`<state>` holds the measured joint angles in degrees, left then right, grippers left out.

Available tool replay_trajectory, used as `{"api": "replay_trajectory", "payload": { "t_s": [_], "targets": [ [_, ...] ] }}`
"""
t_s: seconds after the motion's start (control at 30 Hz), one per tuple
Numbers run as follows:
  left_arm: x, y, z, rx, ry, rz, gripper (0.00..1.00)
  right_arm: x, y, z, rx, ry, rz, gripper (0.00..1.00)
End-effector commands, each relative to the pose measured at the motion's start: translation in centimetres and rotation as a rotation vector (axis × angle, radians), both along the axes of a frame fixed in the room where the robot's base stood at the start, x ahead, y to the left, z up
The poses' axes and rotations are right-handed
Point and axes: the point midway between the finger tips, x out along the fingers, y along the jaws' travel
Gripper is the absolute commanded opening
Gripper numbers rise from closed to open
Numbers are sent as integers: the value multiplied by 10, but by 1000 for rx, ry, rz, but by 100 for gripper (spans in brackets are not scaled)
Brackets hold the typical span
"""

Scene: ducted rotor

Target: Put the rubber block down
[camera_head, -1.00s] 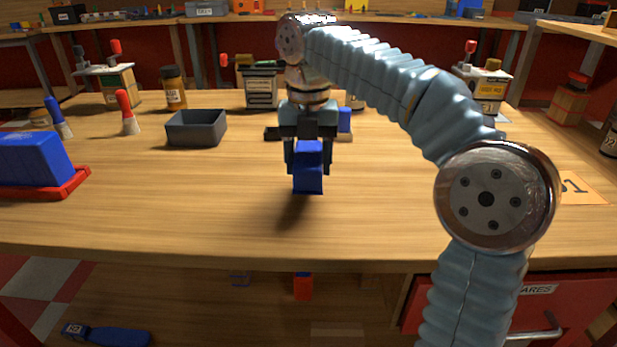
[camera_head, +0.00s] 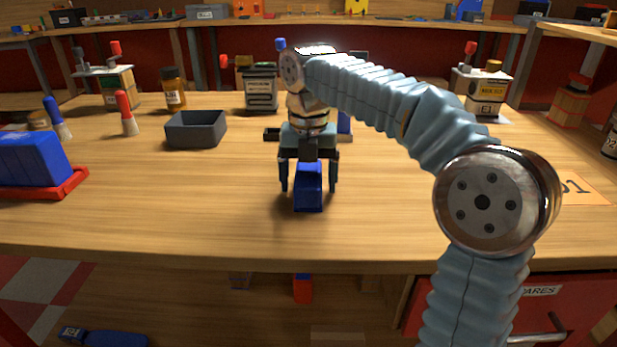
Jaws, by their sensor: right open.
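The blue rubber block (camera_head: 308,190) is at the middle of the wooden table (camera_head: 200,215), near its front half. It looks to be resting on the tabletop. My right gripper (camera_head: 309,187) comes down over it from behind, with one finger on each side of the block. The fingers are open, with a gap showing between each finger and the block. The far side of the block is hidden by the gripper. My left gripper is not in view.
A grey open box (camera_head: 196,130) stands left of the gripper. A large blue block (camera_head: 32,160) sits on a red tray (camera_head: 72,184) at the left edge. A red-handled tool (camera_head: 126,113) and an amber jar (camera_head: 174,90) stand behind. The table's front middle is clear.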

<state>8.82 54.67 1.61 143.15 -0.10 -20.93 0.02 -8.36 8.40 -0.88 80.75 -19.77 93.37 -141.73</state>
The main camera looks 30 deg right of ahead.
Motion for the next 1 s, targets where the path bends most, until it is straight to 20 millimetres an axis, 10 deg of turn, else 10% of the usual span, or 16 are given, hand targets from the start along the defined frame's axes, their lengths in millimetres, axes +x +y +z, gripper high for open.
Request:
{"api": "replay_trajectory", "payload": {
  "t_s": [0.27, 0.7, 1.0],
  "targets": [
    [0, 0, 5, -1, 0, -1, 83, 1, 0, 14, 0, -1, 0, 83],
    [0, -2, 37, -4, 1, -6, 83, 1, 0, 108, 0, -1, 1, 83],
    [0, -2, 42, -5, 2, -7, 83, 0, 0, 124, 0, 0, 0, 83]
  ]
}}
